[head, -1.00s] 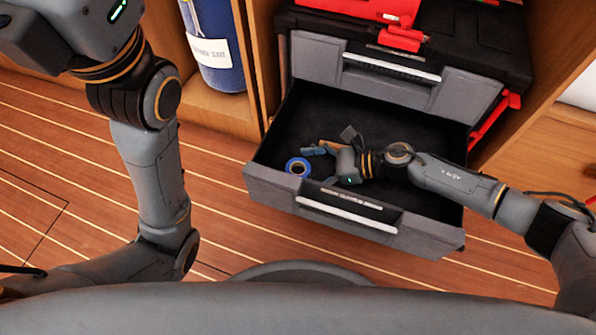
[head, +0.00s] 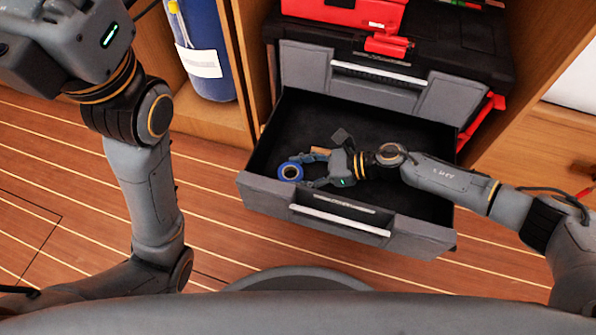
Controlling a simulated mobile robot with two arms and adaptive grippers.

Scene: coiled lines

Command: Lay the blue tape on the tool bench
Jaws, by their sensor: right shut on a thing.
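The roll of blue tape (head: 290,172) is at the left end of the open drawer (head: 262,193), near its front left corner. My right gripper (head: 298,170) reaches into the drawer from the right, low inside it. Its fingers are shut on the tape from the right side, one behind and one in front. I cannot tell whether the tape touches the drawer floor. My left arm is at the left; its wrist housing shows at the top left, and its fingertips are out of the picture. I cannot make out a tool bench.
A small tan object (head: 321,150) shows behind my right gripper, partly hidden. A grey and black tool chest (head: 375,80) with red items on top stands above the drawer. A blue cylinder (head: 205,50) with a white label stands in the cabinet, left. The drawer's rear floor looks bare.

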